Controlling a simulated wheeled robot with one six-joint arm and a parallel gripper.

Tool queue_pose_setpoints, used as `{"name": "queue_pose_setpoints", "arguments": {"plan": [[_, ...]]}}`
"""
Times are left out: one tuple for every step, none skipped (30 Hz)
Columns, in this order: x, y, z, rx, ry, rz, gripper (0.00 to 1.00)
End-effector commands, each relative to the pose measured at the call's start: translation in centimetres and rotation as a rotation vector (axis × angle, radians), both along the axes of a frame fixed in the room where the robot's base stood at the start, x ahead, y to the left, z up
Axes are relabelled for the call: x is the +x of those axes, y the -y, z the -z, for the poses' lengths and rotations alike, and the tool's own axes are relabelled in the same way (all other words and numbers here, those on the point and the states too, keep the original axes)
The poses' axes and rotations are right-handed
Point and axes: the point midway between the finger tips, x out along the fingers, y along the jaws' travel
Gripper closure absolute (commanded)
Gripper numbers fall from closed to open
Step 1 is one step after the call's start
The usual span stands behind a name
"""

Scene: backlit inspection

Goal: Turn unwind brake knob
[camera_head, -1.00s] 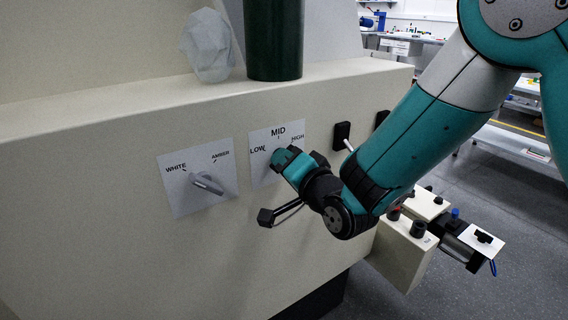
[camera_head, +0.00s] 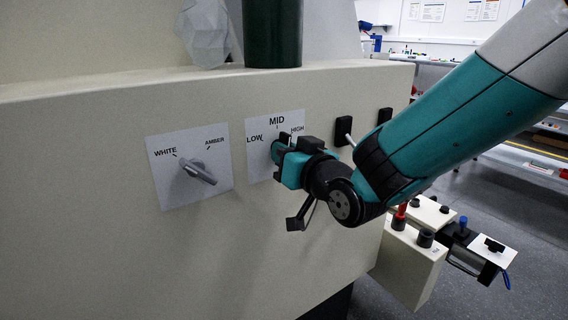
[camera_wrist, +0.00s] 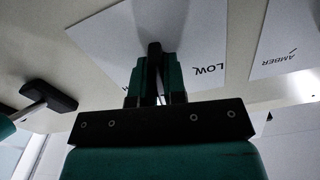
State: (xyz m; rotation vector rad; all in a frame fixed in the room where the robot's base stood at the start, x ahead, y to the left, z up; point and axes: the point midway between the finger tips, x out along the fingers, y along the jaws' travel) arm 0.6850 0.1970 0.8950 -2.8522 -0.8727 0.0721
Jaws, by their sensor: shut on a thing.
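A dark knob (camera_wrist: 154,50) stands on a white plate marked LOW, MID and HIGH (camera_head: 259,170), on the front of the pale cabinet. My gripper (camera_wrist: 155,80) is shut on this knob, with its teal and black fingers on either side of it in the wrist view. In the head view my gripper (camera_head: 280,150) covers most of the knob, so its pointing direction is hard to read there. The plate also shows in the wrist view (camera_wrist: 110,35), with LOW to the right of the fingers.
To the left, a grey knob (camera_head: 198,172) sits on a WHITE/AMBER plate (camera_head: 165,190). To the right are lever switches (camera_head: 344,130). A dark green cylinder (camera_head: 272,35) and a faceted grey object (camera_head: 206,35) stand on the ledge. A box with buttons (camera_head: 408,265) is at lower right.

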Motion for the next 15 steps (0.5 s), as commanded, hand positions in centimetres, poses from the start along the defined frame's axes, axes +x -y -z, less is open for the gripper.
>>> {"name": "queue_pose_setpoints", "arguments": {"plan": [[0.0,0.06,0.23,-0.023,0.016,0.001,1.0],[0.01,0.06,0.2,-0.035,0.025,0.001,1.0],[0.01,0.07,0.18,-0.053,0.036,0.001,1.0],[0.01,0.07,0.16,-0.063,0.044,0.001,1.0],[0.01,0.07,0.15,-0.074,0.051,0.001,1.0],[0.01,0.07,0.13,-0.087,0.059,0.0,1.0],[0.01,0.08,0.12,-0.095,0.064,0.0,1.0],[0.02,0.07,0.1,-0.102,0.07,0.0,1.0],[0.03,0.07,0.09,-0.111,0.075,0.0,1.0],[0.03,0.08,0.08,-0.117,0.079,0.0,1.0],[0.03,0.08,0.07,-0.122,0.082,0.0,1.0],[0.03,0.08,0.05,-0.128,0.086,0.0,1.0],[0.03,0.08,0.05,-0.13,0.088,0.0,1.0],[0.02,0.07,0.04,-0.133,0.09,0.0,1.0],[0.03,0.07,0.03,-0.135,0.091,0.0,1.0]]}}
